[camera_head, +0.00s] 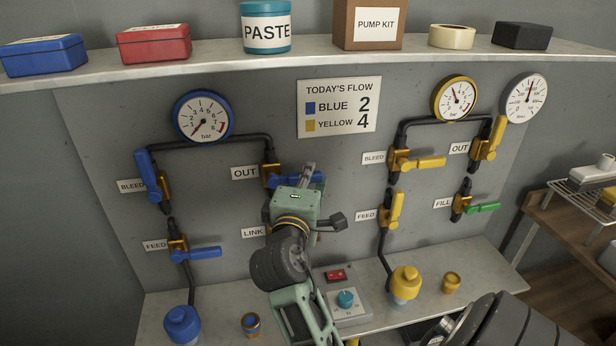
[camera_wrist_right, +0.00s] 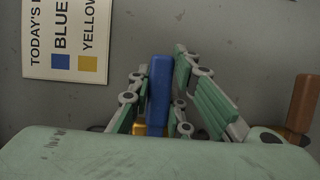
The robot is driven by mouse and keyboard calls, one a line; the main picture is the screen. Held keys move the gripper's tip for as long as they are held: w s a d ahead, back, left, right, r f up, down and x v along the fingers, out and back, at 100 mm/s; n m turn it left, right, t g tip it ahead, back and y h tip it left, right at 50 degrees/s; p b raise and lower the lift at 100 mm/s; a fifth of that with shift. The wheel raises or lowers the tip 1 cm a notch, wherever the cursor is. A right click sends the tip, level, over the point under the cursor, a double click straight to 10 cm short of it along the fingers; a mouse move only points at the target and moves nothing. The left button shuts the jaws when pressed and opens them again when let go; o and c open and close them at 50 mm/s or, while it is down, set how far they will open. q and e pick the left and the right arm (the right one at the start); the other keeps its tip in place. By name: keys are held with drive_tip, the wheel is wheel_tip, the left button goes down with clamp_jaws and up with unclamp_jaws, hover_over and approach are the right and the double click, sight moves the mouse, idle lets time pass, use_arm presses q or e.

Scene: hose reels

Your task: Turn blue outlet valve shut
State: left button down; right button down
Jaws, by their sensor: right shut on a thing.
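The blue outlet valve's handle (camera_head: 318,179) sticks out to the right, about level, from its brass body beside the OUT label (camera_head: 245,173). My right gripper (camera_head: 307,177) is at this handle and partly covers it. In the right wrist view the blue handle (camera_wrist_right: 159,95) stands between the two fingers of my right gripper (camera_wrist_right: 160,88), which is shut on it. The brass body (camera_wrist_right: 150,130) shows behind the fingers. My left gripper is not in view.
Blue bleed (camera_head: 147,168) and feed (camera_head: 200,253) handles are at left. Yellow handles (camera_head: 430,162) are at right. My right arm hides much of the LINK area. Gauges (camera_head: 202,117) hang above; a sign (camera_head: 340,107) reads blue 2, yellow 4. A red switch (camera_head: 336,275) is below.

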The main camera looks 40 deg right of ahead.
drive_tip(key=shift+f, duration=0.15)
drive_tip(key=c, duration=1.6)
unclamp_jaws()
drive_tip(key=shift+r, duration=0.2)
wheel_tip(320, 180, up, 10)
drive_tip(key=shift+a+f, duration=0.1)
